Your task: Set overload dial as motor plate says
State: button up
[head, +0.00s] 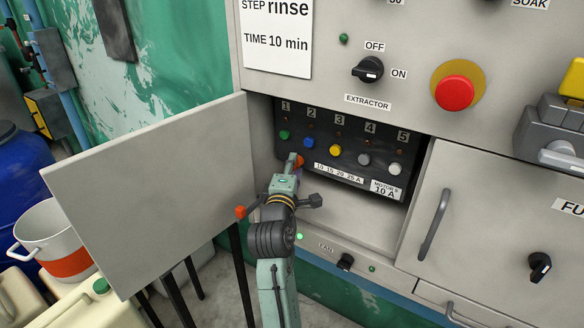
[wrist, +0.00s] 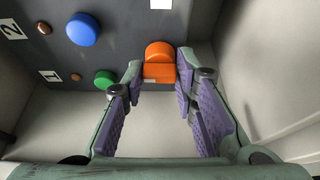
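The orange dial (wrist: 158,62) is on the dark overload block (head: 350,127), in the recess behind the open door. Its setting cannot be made out. A scale label reading "10 15 20 25 A" (head: 337,174) is on the block's lower front. The motor plate (head: 385,189) at its lower right reads "10 A"; the number in its upper line is too small to be sure of. My gripper (wrist: 160,72) is open, with its purple-padded fingers on either side of the orange dial, very near it. I cannot tell whether they touch it.
The block has several numbered coloured buttons, with green (wrist: 105,79) and blue (wrist: 83,29) close to the dial. The open door (head: 150,190) stands left of my arm. A red stop button (head: 454,93) and the extractor switch (head: 367,69) are above.

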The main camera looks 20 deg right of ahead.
jog(key=o, duration=0.4)
jog(key=v, duration=1.2)
jog(key=shift+s, duration=0.1)
